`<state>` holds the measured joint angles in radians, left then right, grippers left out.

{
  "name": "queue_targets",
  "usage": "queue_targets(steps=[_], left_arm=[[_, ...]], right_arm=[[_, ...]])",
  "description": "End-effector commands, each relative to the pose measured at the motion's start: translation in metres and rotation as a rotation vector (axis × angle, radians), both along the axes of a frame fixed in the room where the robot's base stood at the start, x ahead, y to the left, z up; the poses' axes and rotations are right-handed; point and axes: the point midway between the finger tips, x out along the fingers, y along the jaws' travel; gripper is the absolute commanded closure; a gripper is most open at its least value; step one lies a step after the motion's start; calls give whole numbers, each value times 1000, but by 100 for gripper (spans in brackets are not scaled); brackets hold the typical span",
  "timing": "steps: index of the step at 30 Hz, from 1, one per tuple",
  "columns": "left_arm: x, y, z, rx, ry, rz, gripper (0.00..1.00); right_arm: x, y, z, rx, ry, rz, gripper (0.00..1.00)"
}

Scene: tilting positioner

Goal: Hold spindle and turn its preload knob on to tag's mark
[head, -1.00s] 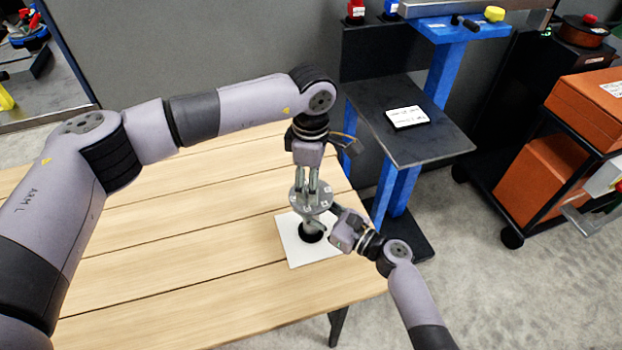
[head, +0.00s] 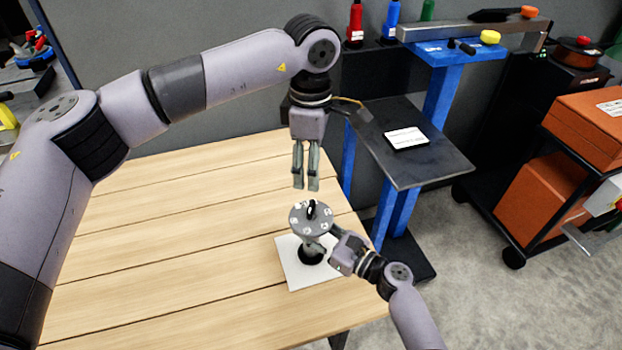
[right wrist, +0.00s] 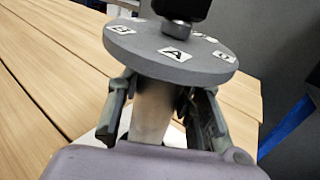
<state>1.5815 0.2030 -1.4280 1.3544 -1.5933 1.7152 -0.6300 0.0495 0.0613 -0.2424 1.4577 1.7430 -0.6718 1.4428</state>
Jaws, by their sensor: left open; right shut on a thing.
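The spindle (head: 313,246) stands upright on a white plate on the wooden table. Its round grey flange (head: 297,222) carries white letter labels; in the right wrist view the flange (right wrist: 150,62) shows an A at the front. The black preload knob (head: 311,208) rises from the flange's middle; its top is cut off in the right wrist view (right wrist: 182,8). My right gripper (head: 331,238) is shut on the spindle's post below the flange. My left gripper (head: 306,187) is open and empty, pointing down above the knob, clear of it. A white tag (head: 406,138) has writing too small to read.
The tag lies on a dark shelf (head: 440,160) of a blue-legged stand behind the table's right end. A black cart with orange boxes (head: 545,185) stands at the right. The wooden table (head: 150,250) is clear to the left of the spindle.

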Motion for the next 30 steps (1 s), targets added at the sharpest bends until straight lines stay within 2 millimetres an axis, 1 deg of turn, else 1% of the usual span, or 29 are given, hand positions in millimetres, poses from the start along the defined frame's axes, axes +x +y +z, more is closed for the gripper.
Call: queue_targets(steps=[1, 4, 14, 15, 25, 30], left_arm=[[0, 0, 4, -1, -1, 0, 43], [0, 0, 7, -2, 1, -1, 43], [0, 0, 8, -1, 1, -1, 43], [0, 0, 8, -1, 1, -1, 43], [0, 0, 8, -1, 1, -1, 43], [0, 0, 8, -1, 1, -1, 43]], right_arm=[[0, 0, -1, -1, 1, 1, 100], [0, 0, -1, -1, 1, 1, 100], [0, 0, -1, -1, 1, 1, 100], [1, 1, 3, 3, -4, 1, 65], [0, 0, 1, 2, -1, 0, 43], [0, 0, 0, 1, -1, 0, 43]])
